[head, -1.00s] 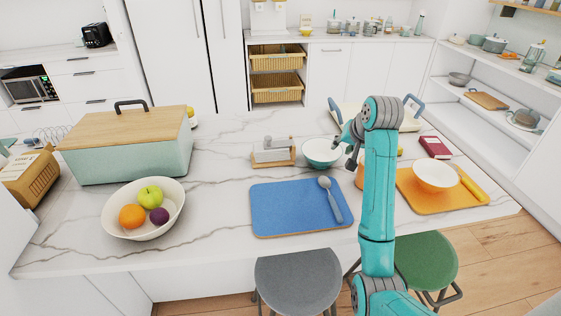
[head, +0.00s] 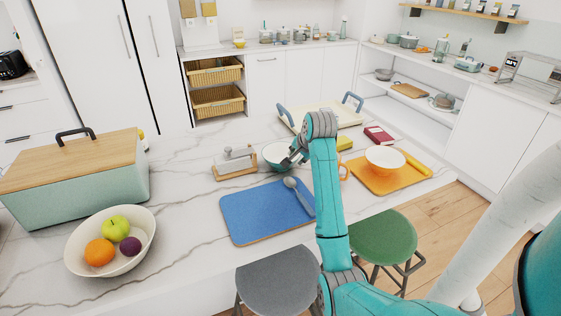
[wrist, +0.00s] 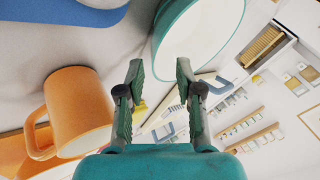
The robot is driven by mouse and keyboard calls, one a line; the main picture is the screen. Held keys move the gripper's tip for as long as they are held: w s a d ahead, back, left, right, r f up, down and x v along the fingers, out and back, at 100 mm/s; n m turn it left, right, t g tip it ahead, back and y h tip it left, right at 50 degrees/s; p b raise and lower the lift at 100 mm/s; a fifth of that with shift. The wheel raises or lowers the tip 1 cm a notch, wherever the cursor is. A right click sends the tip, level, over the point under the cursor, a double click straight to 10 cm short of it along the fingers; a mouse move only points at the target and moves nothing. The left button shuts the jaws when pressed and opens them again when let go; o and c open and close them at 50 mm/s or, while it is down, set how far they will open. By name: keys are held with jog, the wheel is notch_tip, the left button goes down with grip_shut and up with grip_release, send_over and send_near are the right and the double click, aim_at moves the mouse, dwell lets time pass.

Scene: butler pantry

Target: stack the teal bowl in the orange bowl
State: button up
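The teal bowl (head: 274,154) stands upright on the marble counter behind the blue mat; its right side is partly hidden by my gripper (head: 291,160). In the wrist view the teal bowl (wrist: 205,35), white inside, fills the upper middle. My gripper (wrist: 158,70) is open, its two fingers apart, with part of the bowl's rim showing beyond the gap between them. I cannot tell whether they touch. The bowl with a pale inside and an orange-tinted rim (head: 386,158), which seems to be the orange bowl, sits empty on the orange mat to the right.
An orange mug (wrist: 82,105) stands between the two bowls, partly behind my arm in the head view. A spoon (head: 298,192) lies on the blue mat (head: 250,215). A yellow rolling-pin-like item (head: 417,164) lies beside the orange-rimmed bowl. A handled tray (head: 340,117) is behind.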

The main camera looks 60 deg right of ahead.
jog(key=x, duration=0.5)
jog(key=shift+s+d, duration=0.2)
grip_shut()
